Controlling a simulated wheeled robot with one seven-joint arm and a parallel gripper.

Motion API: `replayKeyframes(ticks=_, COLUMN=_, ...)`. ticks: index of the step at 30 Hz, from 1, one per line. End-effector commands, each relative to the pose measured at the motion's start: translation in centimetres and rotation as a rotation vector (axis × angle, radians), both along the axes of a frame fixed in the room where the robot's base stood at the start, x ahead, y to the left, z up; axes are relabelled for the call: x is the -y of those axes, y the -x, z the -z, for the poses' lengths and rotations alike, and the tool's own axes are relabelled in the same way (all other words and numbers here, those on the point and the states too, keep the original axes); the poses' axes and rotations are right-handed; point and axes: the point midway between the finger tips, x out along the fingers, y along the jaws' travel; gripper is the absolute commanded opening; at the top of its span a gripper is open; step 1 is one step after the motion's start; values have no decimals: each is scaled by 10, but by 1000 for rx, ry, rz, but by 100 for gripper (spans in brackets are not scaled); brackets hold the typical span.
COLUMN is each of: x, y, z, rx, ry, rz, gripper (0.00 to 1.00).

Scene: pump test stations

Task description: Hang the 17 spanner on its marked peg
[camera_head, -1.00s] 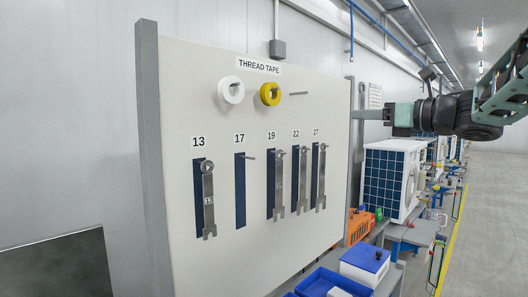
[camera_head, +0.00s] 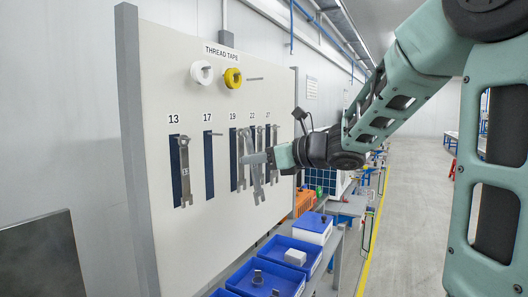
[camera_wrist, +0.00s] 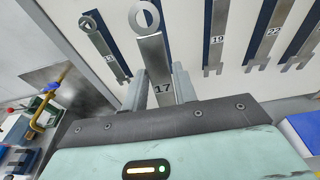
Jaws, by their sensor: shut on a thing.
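My gripper (camera_head: 262,158) is shut on the 17 spanner (camera_head: 254,174), in front of the board near the 19 and 22 spanners. In the wrist view the jaws (camera_wrist: 160,82) grip its shank, and the number 17 reads between them. The spanner's ring end (camera_wrist: 145,16) points up and its open end is hidden by the gripper there. In the head view it hangs slightly tilted, clear of the 17 place. The 17 peg (camera_head: 213,133) is bare, above an empty blue strip (camera_head: 209,168) under the label 17 (camera_head: 207,118).
The 13 spanner (camera_head: 185,172) hangs left of the empty place. The 19 spanner (camera_head: 240,170) hangs right of it, with 22 and 27 beyond, partly covered by my arm. White tape (camera_head: 202,73) and yellow tape (camera_head: 233,78) hang above. Blue bins (camera_head: 296,252) stand below right.

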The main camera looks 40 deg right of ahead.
Motion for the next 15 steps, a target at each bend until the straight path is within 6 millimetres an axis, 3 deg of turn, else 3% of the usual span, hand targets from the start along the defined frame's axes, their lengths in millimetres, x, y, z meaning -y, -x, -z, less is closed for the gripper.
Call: replayKeyframes(ticks=15, x=-11, y=-27, z=1, rx=0, ry=-1, rz=-1, gripper=4)
